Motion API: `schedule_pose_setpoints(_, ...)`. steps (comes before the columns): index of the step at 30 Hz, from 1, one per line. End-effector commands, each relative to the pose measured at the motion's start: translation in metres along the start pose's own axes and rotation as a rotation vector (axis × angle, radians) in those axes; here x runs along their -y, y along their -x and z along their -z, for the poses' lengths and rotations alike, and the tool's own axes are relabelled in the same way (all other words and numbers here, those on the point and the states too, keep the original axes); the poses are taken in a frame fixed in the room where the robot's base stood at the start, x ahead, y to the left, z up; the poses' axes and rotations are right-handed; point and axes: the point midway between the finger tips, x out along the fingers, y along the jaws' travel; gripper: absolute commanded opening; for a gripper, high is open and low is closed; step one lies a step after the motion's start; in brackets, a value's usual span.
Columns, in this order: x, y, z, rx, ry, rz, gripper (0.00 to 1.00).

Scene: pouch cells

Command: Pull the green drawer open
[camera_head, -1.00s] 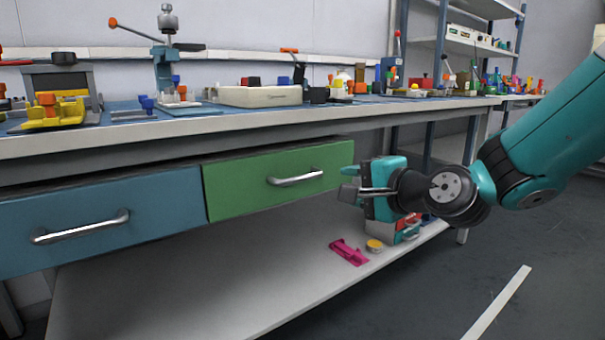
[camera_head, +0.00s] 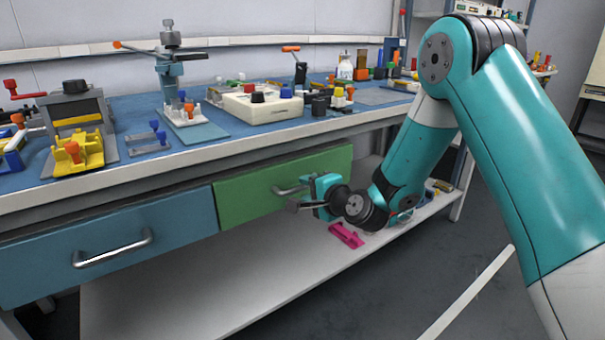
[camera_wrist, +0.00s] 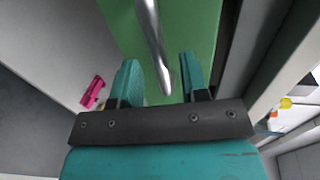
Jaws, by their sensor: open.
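The green drawer (camera_head: 248,198) is set under the bench top, right of a blue drawer, and its front looks flush with it. Its silver bar handle (camera_head: 287,190) is partly covered by my gripper (camera_head: 302,195) in the head view. In the wrist view the handle (camera_wrist: 152,45) runs down from the top, and its near end lies between the two teal fingers of my gripper (camera_wrist: 160,85). The fingers are open, with a gap on both sides of the handle.
The blue drawer (camera_head: 120,245) with its own handle (camera_head: 112,248) is at the left. A pink part (camera_head: 346,235) lies on the lower shelf (camera_head: 210,290). The bench top above holds a white box (camera_head: 262,107), a press and several small parts.

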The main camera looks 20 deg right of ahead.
Motion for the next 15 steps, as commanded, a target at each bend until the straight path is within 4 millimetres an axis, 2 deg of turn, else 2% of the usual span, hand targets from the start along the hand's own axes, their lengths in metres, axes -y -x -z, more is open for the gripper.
schedule_pose_setpoints(6, 0.001, -0.021, 0.0, 0.001, 0.001, 0.0, 0.41)
schedule_pose_setpoints(15, -0.001, -0.025, 0.0, -0.001, 0.0, 0.0, 0.41)
